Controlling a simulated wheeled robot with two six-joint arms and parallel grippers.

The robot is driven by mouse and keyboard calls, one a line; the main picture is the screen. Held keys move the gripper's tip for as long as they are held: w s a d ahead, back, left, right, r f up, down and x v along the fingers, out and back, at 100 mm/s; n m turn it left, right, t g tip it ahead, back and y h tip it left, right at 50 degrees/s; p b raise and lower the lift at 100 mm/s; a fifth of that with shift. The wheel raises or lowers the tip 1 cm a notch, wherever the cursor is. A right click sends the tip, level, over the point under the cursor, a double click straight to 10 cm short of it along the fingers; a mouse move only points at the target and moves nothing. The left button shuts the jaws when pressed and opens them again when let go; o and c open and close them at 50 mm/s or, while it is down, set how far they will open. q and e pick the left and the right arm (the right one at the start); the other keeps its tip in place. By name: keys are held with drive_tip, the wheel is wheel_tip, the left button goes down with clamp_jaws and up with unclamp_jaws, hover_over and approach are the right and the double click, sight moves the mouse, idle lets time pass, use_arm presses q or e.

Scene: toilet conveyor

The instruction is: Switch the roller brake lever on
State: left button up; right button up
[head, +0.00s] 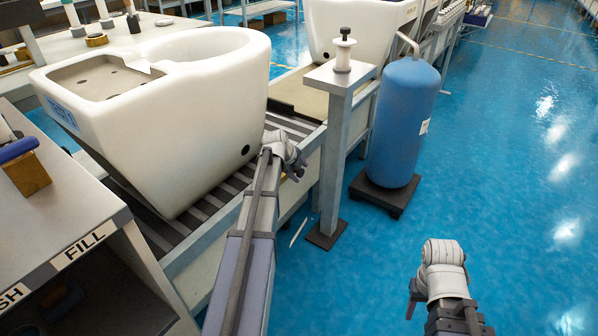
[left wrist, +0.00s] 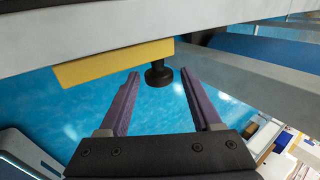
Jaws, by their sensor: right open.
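In the left wrist view a black round knob (left wrist: 158,74) on a short stem sticks out beside a yellow block (left wrist: 110,62) under a grey rail (left wrist: 80,32). I take this for the roller brake lever, though its on or off position cannot be told. My left gripper (left wrist: 159,80) is open, with one purple finger on each side of the knob and a visible gap to both. In the head view my left gripper (head: 292,168) is at the conveyor's side rail, and the lever is hidden there. My right gripper (head: 412,298) is open and empty over the blue floor.
A white toilet (head: 200,130) sits on the roller conveyor (head: 185,215). A grey post (head: 333,150) stands right of my left gripper, with a blue tank (head: 402,120) behind it. A workbench (head: 60,220) is at left. The floor at right is clear.

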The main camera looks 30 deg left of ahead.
use_arm(q)
drive_tip(key=shift+o, duration=0.3)
drive_tip(key=p+v, duration=0.6)
drive_tip(key=v, duration=0.1)
drive_tip(key=shift+s+r+p, duration=0.2)
drive_tip(key=shift+r+p, duration=0.1)
drive_tip(key=shift+r, duration=0.05)
drive_tip(key=shift+a, duration=0.1)
